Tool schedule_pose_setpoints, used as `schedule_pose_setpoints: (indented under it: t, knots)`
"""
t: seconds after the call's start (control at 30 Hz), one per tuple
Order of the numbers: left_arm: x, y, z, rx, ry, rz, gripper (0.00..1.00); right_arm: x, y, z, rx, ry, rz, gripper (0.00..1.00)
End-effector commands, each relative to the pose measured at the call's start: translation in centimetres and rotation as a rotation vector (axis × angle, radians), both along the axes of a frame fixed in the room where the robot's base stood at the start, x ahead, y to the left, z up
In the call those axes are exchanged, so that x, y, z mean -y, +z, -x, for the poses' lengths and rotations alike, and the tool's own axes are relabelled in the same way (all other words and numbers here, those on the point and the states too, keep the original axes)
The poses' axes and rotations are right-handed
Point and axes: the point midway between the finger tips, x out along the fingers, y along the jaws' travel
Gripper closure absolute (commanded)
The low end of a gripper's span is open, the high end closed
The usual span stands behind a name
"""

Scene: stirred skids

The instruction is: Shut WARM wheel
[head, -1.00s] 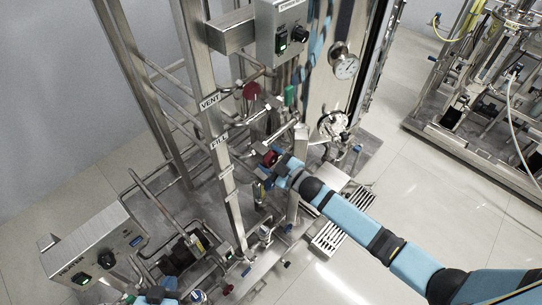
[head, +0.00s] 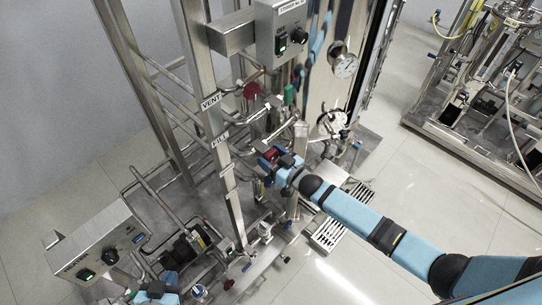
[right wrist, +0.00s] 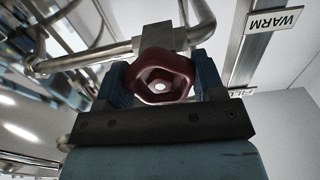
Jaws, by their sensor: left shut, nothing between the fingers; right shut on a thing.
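A dark red wheel (right wrist: 162,62) sits on a metal valve body at the end of a pipe. My right gripper (right wrist: 158,82) is shut on it, with one blue finger on each side. In the head view the same red wheel (head: 271,154) shows at the tip of my right gripper (head: 270,158), right of the upright post. A WARM label (right wrist: 272,20) appears upside down on the post in the right wrist view. The link between label and wheel is not clear. My left gripper (head: 170,279) is low at the left, shut and empty, partly cut off.
The upright post (head: 215,125) bears VENT (head: 210,101) and FILL (head: 219,141) labels. Another red wheel (head: 252,90) is higher up. Pipes crowd around my right gripper. A control box (head: 100,240) stands near my left gripper. Open floor lies at the right.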

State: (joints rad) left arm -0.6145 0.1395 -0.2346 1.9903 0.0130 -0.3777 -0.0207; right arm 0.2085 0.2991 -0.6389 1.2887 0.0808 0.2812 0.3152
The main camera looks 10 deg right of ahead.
Motion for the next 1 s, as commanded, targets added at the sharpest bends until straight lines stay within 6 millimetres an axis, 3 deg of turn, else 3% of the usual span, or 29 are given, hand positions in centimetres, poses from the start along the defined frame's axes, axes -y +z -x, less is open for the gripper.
schedule_pose_setpoints:
  t: [0.5,0.53,0.63,1.0]
  knots:
    - [0.03,0.31,-0.12,0.006,0.0,0.002,1.0,-0.04,-0.15,0.09,-0.014,0.001,-0.017,0.61]
    - [0.03,0.3,-0.11,0.006,0.0,0.002,1.0,-0.04,-0.15,0.1,-0.015,0.001,-0.017,0.33]
    - [0.03,0.3,-0.11,0.006,0.0,0.002,1.0,-0.04,-0.14,0.09,-0.014,0.001,-0.017,0.13]
    - [0.03,0.12,-0.06,0.004,0.0,0.001,1.0,0.39,-0.14,0.61,-0.013,0.0,-0.016,0.13]
